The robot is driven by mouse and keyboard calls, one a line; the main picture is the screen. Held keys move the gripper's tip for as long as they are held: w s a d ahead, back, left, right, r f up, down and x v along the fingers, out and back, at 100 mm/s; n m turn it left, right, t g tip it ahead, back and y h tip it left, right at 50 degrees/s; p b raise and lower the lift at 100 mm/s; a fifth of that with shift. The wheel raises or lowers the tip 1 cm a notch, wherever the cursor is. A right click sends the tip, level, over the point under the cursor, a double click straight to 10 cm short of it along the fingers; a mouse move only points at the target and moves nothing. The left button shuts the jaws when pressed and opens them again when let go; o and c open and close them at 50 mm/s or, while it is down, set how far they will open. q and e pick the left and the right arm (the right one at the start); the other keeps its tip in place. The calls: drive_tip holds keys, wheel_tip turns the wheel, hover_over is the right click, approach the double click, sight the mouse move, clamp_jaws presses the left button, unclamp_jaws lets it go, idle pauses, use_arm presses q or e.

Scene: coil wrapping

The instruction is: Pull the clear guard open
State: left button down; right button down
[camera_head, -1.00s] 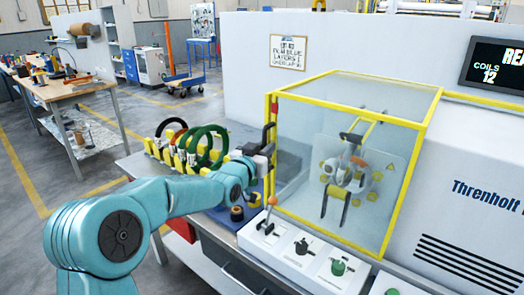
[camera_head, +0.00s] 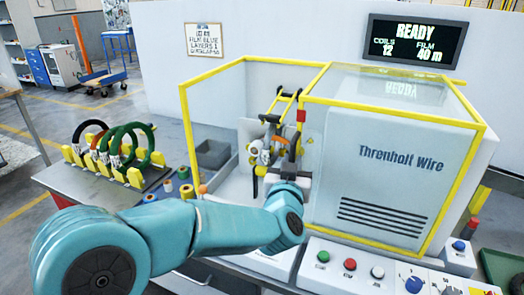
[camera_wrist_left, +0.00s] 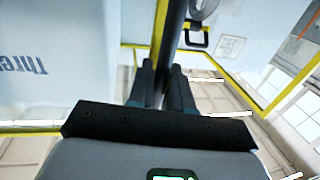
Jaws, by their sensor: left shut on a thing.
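The clear guard (camera_head: 392,92), a yellow-framed transparent cover, stands to the right over the white machine casing (camera_head: 385,170). The left bay with the winding head (camera_head: 262,150) shows uncovered between yellow frame bars. My left gripper (camera_head: 290,168) is at the guard's left edge, in front of the bay. In the left wrist view its fingers (camera_wrist_left: 162,88) are shut on the dark guard handle (camera_wrist_left: 172,40), beside a yellow frame bar. In the head view, my gripper and wrist hide most of the handle. My right gripper is not in view.
A rack (camera_head: 133,177) with several coloured coils stands left on the bench. Film rolls (camera_head: 187,192) stand beside it. A control panel (camera_head: 335,272) with buttons and a blue knob runs along the front. The display (camera_head: 415,42) reads READY.

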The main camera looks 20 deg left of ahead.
use_arm(q)
drive_tip(key=shift+s+d+r, duration=0.15)
drive_tip(key=shift+d, duration=2)
drive_tip(key=c, duration=1.2)
unclamp_jaws()
drive_tip(key=shift+c, duration=0.2)
drive_tip(key=s+d+b, duration=0.1)
drive_tip(key=s, duration=1.5)
drive_tip(key=shift+d, duration=0.4)
drive_tip(key=shift+s, duration=0.1)
